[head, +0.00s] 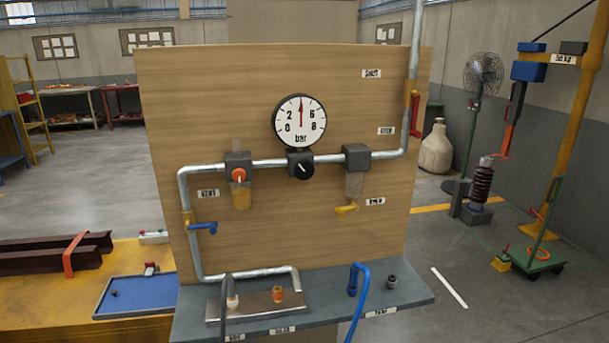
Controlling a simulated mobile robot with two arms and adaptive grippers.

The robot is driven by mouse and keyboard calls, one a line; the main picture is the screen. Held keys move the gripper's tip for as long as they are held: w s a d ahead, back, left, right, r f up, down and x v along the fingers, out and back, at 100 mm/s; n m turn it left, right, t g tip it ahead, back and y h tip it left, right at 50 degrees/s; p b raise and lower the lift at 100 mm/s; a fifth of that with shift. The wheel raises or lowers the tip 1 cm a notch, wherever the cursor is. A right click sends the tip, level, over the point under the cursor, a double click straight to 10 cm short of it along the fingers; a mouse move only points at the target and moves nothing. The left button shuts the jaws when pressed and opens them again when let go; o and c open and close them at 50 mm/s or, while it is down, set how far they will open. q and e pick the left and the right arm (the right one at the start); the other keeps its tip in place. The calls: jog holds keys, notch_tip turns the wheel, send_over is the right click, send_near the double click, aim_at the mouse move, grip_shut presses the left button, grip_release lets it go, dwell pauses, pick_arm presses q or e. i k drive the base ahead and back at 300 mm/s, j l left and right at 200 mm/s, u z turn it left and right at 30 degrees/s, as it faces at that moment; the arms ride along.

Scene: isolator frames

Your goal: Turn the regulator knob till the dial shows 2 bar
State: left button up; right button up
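The pressure dial (300,120) is a round white gauge marked "bar" with a dark rim, mounted on an upright wooden board. Its red needle points straight up, midway between the 2 and the 6, covering the top of the scale. Just below it on the pipe sits a black round regulator knob (303,171) with a short white mark, tilted from upper left to lower right. Nothing touches the knob. Neither of my grippers shows in the head view.
The wooden board (215,110) carries a grey pipe, a filter with an orange knob (239,175), a blue lever (203,228) and a red lever (415,115). A grey shelf (405,290) below holds fittings and a blue hose (360,305). The space before the knob is clear.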

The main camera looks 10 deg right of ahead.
aim_at(303, 169)
jog(key=i+j+z, duration=0.15)
jog(key=z, duration=0.25)
jog(key=i+j+z, duration=0.1)
jog(key=z, duration=0.25)
jog(key=i+j+z, duration=0.1)
jog(key=j+z, duration=0.45)
jog(key=z, duration=0.2)
jog(key=i, duration=0.05)
